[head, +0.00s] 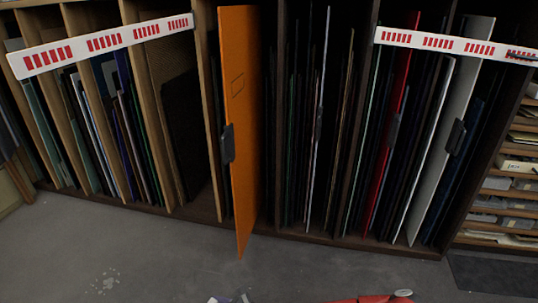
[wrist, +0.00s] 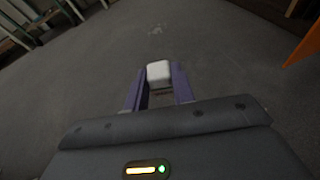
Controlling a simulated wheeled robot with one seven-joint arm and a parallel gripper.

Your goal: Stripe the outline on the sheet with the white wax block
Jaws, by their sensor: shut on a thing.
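The orange sheet (head: 236,190) stands upright in the rack, jutting out toward me. A small thin dark outline (head: 238,84), roughly rectangular, shows on its upper part; I see no white marks inside it. The sheet's edge also shows at the right of the wrist view (wrist: 304,48). The white wax block (wrist: 158,70) sits between the purple fingers of my gripper (wrist: 159,78), which is shut on it. The block is apart from the sheet, with grey floor behind it.
The wooden rack (head: 152,100) holds several upright sheets, including a red one (head: 392,115) and a pale one (head: 452,130). Dark clips sit on some edges, one on the orange sheet (head: 228,143). Shelves (head: 508,185) stand at right. The grey floor (head: 150,250) in front is clear.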

